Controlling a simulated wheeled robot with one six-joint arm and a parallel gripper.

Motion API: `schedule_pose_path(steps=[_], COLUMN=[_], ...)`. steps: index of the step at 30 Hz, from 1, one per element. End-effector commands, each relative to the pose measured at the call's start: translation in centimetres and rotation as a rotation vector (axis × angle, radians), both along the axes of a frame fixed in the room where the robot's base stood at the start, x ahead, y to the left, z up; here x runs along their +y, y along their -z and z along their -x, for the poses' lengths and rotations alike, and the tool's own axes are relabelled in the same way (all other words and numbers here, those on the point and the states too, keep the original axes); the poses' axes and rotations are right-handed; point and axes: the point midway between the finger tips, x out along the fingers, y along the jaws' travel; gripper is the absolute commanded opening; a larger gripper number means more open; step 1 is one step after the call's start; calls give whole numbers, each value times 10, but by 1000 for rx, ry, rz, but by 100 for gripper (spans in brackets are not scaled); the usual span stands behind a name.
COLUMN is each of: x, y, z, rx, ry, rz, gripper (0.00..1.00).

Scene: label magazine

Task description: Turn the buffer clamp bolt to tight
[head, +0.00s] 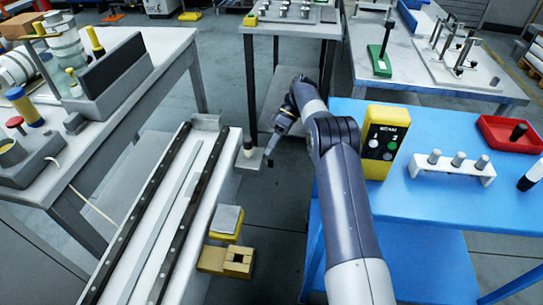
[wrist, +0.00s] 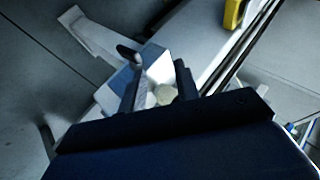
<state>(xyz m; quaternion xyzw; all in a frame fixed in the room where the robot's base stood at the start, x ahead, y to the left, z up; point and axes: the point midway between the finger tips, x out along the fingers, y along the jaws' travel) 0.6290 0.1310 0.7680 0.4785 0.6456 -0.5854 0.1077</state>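My gripper (head: 269,158) points down beside the far end of the white rail bench in the head view, near a small grey plate (head: 250,162). In the wrist view my gripper (wrist: 157,82) has its two dark fingers apart, with a gap between them. A pale round piece (wrist: 163,94) shows in that gap, near a light block (wrist: 158,65). I cannot tell whether this round piece is the clamp bolt or whether a finger touches it. No bolt is clearly recognisable in the head view.
The white bench carries two dark rails (head: 188,205) and a grey end block (head: 207,122). Yellow blocks (head: 212,260) sit at its right side. A blue table (head: 450,215) with a yellow button box (head: 384,143) stands right of my arm. Grey floor lies between.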

Motion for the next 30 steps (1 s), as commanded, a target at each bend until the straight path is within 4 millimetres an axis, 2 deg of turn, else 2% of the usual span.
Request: schedule_pose_path(steps=[1,4,7,23,30], x=[0,0,0,1,1], y=[-12,-29,-39,-46,-61], z=[-1,0,0,-1,-4], rx=[-5,-1,-1,-19,-219], ry=[0,0,0,5,35], rz=[0,0,0,2,22], gripper=[31,31,31,31,31])
